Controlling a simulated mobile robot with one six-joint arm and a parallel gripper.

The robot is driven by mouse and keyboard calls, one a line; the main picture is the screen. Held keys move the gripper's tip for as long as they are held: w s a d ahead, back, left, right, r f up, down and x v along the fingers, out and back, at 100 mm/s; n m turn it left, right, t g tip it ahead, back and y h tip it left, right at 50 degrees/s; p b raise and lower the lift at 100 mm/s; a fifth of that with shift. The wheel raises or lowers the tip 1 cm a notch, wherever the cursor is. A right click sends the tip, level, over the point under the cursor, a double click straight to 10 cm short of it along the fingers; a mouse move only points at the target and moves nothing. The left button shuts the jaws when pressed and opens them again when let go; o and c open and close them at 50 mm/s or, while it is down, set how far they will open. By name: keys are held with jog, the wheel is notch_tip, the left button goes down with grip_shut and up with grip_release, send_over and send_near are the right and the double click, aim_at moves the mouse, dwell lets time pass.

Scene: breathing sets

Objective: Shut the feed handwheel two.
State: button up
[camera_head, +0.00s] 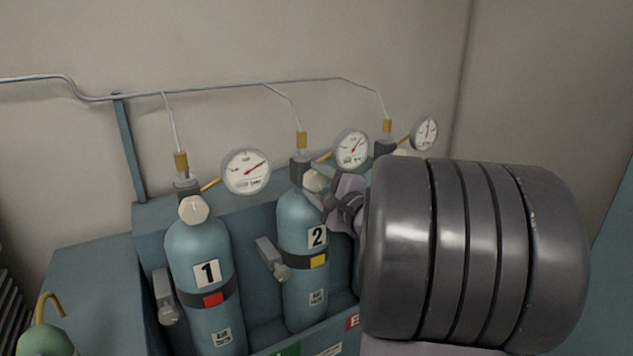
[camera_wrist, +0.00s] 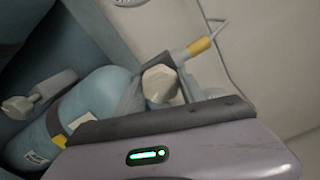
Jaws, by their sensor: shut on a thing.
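Cylinder 2 (camera_head: 303,252) is a blue bottle with a black "2" label and a yellow tag, upright in the middle of the rack. Its handwheel, feed handwheel two (camera_head: 313,181), is a cream faceted knob at the bottle's top; it also shows in the wrist view (camera_wrist: 160,84). My gripper (camera_head: 331,195) comes from the right and is shut on this handwheel. My wrist hides part of the grip. In the wrist view a dark finger pad and grey housing fill the lower part. Gauge two (camera_head: 351,149) stands just above and right of the handwheel.
Cylinder 1 (camera_head: 200,255) with its cream handwheel (camera_head: 194,209) and gauge (camera_head: 246,171) stands at left. A third gauge (camera_head: 425,133) shows at right; my arm hides what is below. A thin pipe (camera_head: 230,86) runs along the wall. A green-topped object (camera_head: 46,341) is at lower left.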

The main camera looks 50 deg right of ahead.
jog(key=m+p, duration=0.1)
jog(key=m, duration=0.3)
jog(key=shift+r+m+p, duration=0.1)
jog(key=shift+m+p, duration=0.2)
jog(key=shift+p, duration=0.05)
jog(key=m+p, duration=0.3)
jog(key=m, duration=0.2)
jog(key=shift+r+m+p, duration=0.1)
jog(key=shift+m+p, duration=0.2)
jog(key=shift+p, duration=0.05)
jog(key=m+p, duration=0.5)
jog(key=shift+d, duration=0.1)
jog(key=m+p, duration=0.5)
jog(key=p, duration=0.1)
jog(key=shift+m, duration=0.4)
jog(key=m+p, duration=0.5)
jog(key=p, duration=0.1)
jog(key=shift+s, duration=0.1)
jog(key=m+p, duration=1)
jog(key=shift+p, duration=0.35)
jog(key=shift+f+m+p, duration=0.15)
jog(key=shift+m+p, duration=0.6)
jog(key=shift+m, duration=0.5)
jog(key=shift+f+m+p, duration=0.1)
jog(key=shift+m+p, duration=0.65)
jog(key=shift+m, duration=0.5)
